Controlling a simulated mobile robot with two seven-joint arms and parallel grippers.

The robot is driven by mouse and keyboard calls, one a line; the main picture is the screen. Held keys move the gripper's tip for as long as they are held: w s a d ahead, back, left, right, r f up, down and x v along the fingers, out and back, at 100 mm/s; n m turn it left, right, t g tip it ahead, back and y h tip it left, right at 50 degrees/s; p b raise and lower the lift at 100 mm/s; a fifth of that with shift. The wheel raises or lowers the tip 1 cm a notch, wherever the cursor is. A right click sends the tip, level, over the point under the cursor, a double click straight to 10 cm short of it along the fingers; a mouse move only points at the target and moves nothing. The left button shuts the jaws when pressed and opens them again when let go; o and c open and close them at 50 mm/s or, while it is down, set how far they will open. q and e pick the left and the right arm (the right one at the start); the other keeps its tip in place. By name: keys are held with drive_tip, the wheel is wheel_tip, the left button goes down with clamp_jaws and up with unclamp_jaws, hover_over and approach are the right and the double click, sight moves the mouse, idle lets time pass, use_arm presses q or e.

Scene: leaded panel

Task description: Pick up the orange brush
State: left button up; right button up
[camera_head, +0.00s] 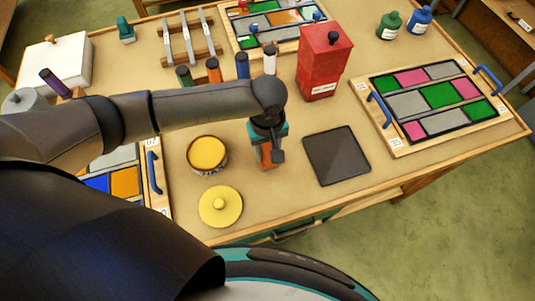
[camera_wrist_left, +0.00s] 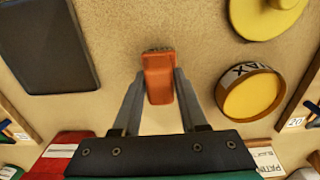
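The orange brush (camera_head: 265,155) is below my left gripper (camera_head: 268,140) in the head view, between the yellow tin and the dark square mat. In the left wrist view the brush (camera_wrist_left: 159,82) lies between the two fingers of my left gripper (camera_wrist_left: 160,76), with a dark bristle end at the top. The fingertips are close along both its sides. I cannot tell whether they press on it, nor whether it is clear of the table. My right gripper is not in view.
A yellow-filled wax tin (camera_head: 207,153) and a yellow lid (camera_head: 220,206) are left of the brush; a dark mat (camera_head: 337,156) is right. A leaded panel (camera_head: 437,98) lies at right.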

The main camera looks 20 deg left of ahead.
use_arm(q)
clamp_jaws()
idle(0.3)
wheel_tip(320, 180, up, 20)
drive_tip(key=p, duration=0.3)
drive_tip(key=shift+p, duration=0.4)
